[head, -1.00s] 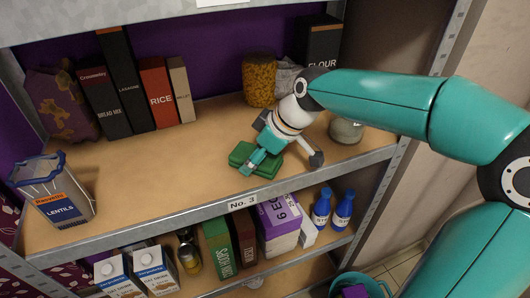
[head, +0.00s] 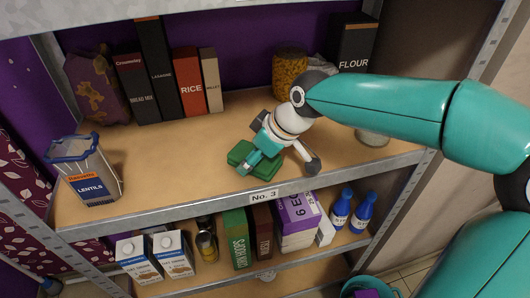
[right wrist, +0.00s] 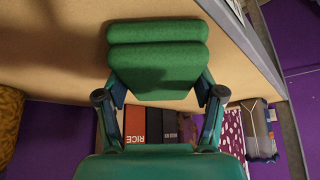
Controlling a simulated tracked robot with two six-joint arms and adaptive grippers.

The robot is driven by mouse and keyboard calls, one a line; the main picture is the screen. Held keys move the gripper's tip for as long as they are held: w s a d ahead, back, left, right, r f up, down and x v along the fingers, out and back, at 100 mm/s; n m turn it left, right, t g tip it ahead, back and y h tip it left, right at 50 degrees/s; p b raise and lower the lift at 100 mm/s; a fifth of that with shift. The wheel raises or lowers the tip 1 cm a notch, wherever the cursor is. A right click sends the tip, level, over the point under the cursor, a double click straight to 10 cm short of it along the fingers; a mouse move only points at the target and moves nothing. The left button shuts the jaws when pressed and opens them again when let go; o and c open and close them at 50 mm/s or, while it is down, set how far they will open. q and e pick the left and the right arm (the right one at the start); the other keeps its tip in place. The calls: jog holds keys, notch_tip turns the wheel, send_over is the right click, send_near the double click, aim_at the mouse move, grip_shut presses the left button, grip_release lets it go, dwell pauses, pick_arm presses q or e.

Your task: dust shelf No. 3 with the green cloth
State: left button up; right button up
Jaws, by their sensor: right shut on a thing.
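Shelf No. 3 (head: 160,168) is a wooden board with a grey metal front edge, marked by a "No. 3" label (head: 263,196). The folded green cloth (head: 262,166) lies on or just above the board near the front edge, left of the middle-right. My right gripper (head: 252,160) is shut on the cloth from above. In the right wrist view the green cloth (right wrist: 158,62) sits between the two fingers of my gripper (right wrist: 160,95). I cannot tell how firmly it presses on the board. My left gripper is not in view.
A lentils bag (head: 92,180) stands at the left. Boxes, including a rice box (head: 190,85), line the back left. A pasta jar (head: 289,72) and flour box (head: 354,50) stand back right, with a low jar (head: 373,137) at the right. The board's middle is clear.

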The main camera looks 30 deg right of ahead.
aim_at(206, 170)
jog(key=shift+w+a+r+p, duration=0.15)
jog(key=shift+w+a, duration=0.3)
jog(key=shift+a, duration=1.05)
jog(key=shift+w+a+f+p, duration=0.1)
jog(key=shift+w+a, duration=0.35)
jog(key=shift+a, duration=1.1)
jog(key=shift+w+a+r+p, duration=0.15)
jog(key=shift+w+a, duration=0.3)
jog(key=shift+a, duration=1.05)
jog(key=shift+f, duration=0.1)
jog(key=shift+r+p, duration=2.35)
jog(key=shift+r, duration=0.75)
jog(key=shift+r+p, duration=1.1)
jog(key=shift+r, duration=0.35)
